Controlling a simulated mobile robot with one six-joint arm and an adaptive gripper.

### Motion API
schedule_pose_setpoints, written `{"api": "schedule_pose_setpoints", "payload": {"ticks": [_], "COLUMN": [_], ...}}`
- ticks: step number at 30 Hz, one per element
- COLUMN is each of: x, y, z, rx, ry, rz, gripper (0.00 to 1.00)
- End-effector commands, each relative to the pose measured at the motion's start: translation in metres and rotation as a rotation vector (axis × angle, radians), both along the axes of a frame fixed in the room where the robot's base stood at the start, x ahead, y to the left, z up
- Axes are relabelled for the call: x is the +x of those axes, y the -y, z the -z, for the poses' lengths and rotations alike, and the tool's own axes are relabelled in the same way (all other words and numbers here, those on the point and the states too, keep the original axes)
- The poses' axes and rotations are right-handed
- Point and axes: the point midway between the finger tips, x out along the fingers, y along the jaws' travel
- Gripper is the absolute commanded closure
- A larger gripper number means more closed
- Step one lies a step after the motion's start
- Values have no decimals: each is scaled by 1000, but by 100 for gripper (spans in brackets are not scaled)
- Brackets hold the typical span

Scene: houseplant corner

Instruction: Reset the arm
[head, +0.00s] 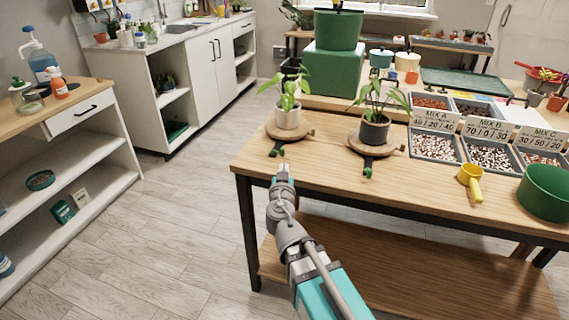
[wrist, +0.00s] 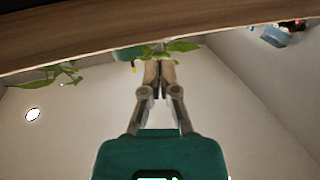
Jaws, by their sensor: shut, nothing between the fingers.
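My gripper (head: 283,170) is at the near left edge of the wooden table (head: 320,178) in the head view, pointing away from me. In the wrist view my gripper (wrist: 158,75) has its two fingers together with nothing between them. The wrist view looks upward, and a wooden edge (wrist: 100,45) crosses its top, with green leaves (wrist: 180,46) beyond the fingertips. The exact gap between gripper and table edge is hard to judge.
Two potted plants, one in a white pot (head: 287,117) and one in a dark pot (head: 374,131), stand on round wooden stands close ahead. A yellow scoop (head: 470,180), a green pot (head: 546,190) and mix trays (head: 434,146) lie to the right. Floor (head: 170,240) is clear left of the table.

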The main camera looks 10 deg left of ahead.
Motion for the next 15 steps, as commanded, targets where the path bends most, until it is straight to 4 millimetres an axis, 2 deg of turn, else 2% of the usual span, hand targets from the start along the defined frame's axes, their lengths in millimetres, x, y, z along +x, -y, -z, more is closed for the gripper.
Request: {"api": "schedule_pose_setpoints", "payload": {"ticks": [4,15], "x": [-9,-9], "y": [2,2], "z": [0,0], "rx": [0,0], "ry": [0,0], "rz": [1,2], "gripper": [100,100]}}
